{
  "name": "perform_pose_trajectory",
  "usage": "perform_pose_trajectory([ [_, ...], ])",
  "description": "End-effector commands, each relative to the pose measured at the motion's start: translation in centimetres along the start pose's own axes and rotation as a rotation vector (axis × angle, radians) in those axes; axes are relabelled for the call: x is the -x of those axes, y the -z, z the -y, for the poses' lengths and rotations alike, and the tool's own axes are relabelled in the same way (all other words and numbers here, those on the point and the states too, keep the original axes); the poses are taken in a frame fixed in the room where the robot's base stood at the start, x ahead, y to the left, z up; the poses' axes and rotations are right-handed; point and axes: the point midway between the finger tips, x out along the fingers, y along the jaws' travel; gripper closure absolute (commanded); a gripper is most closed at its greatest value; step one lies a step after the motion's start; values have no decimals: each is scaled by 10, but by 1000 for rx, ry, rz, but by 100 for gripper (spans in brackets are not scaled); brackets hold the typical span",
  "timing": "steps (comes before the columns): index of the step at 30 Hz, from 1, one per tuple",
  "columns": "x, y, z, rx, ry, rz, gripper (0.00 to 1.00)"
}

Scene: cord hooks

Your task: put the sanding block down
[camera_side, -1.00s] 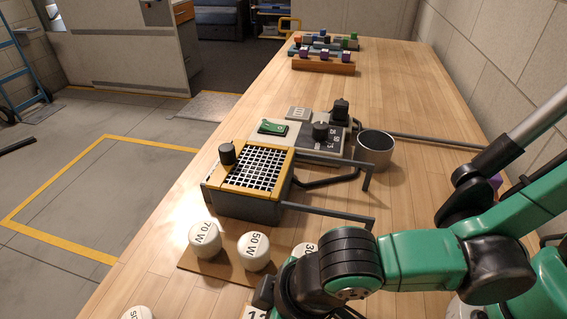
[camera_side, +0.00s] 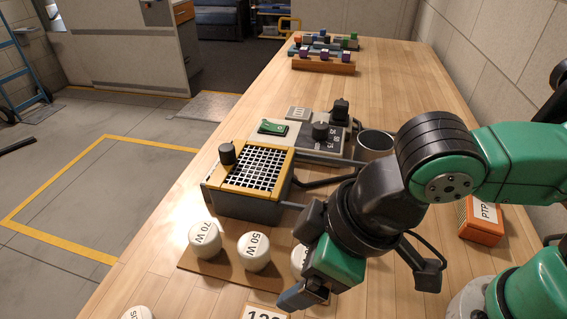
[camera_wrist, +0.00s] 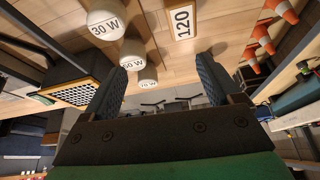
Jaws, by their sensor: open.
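A small block with a white "120" label (camera_side: 265,312), which looks like the sanding block, lies at the bottom edge of the side view, partly cut off. It also shows in the wrist view (camera_wrist: 182,20), label facing up, on the wooden bench. My gripper (camera_side: 300,292) is over the near part of the bench, close to the block and beside the white caps. In the wrist view both fingers (camera_wrist: 160,82) stand wide apart with nothing between them. The block is outside the fingers and not touched by them there.
White caps marked 70 W (camera_side: 205,239), 50 W (camera_side: 255,252) and 30 W (camera_wrist: 105,24) stand on a brown board. Behind them are a grille-topped box (camera_side: 247,188) and a metal cup (camera_side: 374,145). An orange box (camera_side: 482,219) is at right. Orange cones (camera_wrist: 263,36) show in the wrist view.

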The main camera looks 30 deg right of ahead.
Motion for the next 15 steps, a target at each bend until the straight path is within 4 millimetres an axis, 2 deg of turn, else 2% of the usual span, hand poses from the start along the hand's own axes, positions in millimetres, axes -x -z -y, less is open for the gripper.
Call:
perform_pose_trajectory([
  [1, 1, 1, -23, -65, -26, -16, 16],
  [5, 8, -4, -91, -247, -111, -74, 16],
  [6, 12, -8, -111, -301, -140, -92, 16],
  [9, 22, -24, -154, -423, -215, -135, 16],
  [12, 31, -40, -184, -514, -279, -166, 16],
  [15, 38, -52, -203, -572, -325, -187, 16],
])
